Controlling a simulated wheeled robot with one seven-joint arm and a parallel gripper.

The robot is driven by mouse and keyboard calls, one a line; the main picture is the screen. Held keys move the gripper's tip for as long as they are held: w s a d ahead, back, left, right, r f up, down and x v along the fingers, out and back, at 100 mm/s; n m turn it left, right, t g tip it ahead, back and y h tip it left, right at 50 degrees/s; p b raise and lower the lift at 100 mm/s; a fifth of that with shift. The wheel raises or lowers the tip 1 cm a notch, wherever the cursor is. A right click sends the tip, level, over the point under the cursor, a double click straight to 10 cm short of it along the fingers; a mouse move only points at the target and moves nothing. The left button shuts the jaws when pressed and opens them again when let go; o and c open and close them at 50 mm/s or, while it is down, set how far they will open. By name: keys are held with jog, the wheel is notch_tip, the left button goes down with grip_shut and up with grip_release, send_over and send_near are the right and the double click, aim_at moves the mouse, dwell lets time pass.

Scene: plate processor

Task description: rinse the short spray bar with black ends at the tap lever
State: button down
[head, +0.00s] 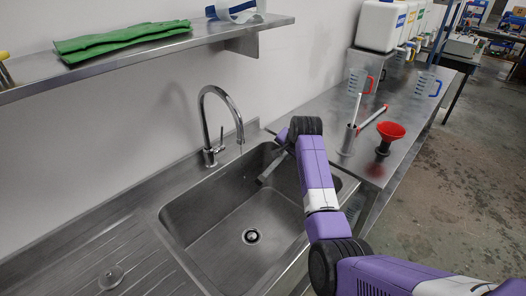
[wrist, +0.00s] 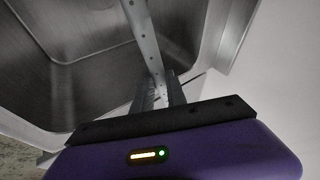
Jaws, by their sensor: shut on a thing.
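My gripper (wrist: 160,92) is shut on a narrow pale grey bar with small holes along it, the spray bar (wrist: 142,35). The bar runs from the fingers out of the top of the wrist view, over the sink basin. Its black ends do not show. In the head view, my gripper is at the right back of the sink, pointing down and left, and a short grey piece (head: 268,172) shows below my wrist; I cannot tell bar from fingers there. The chrome tap (head: 206,110) stands behind the sink, left of my gripper, with its small lever (head: 222,137) on its right side.
The steel sink (head: 205,212) has an empty floor and a drain (head: 251,236). On the right counter stand a red funnel (head: 390,131), a grey holder (head: 348,140) with a white rod, and jugs (head: 427,86). A shelf (head: 120,66) with green gloves hangs above left.

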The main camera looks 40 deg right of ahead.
jog(key=s+d+r+p, duration=0.2)
jog(key=s+r, duration=0.2)
jog(key=shift+s, duration=0.3)
dwell(0.4)
dwell(0.6)
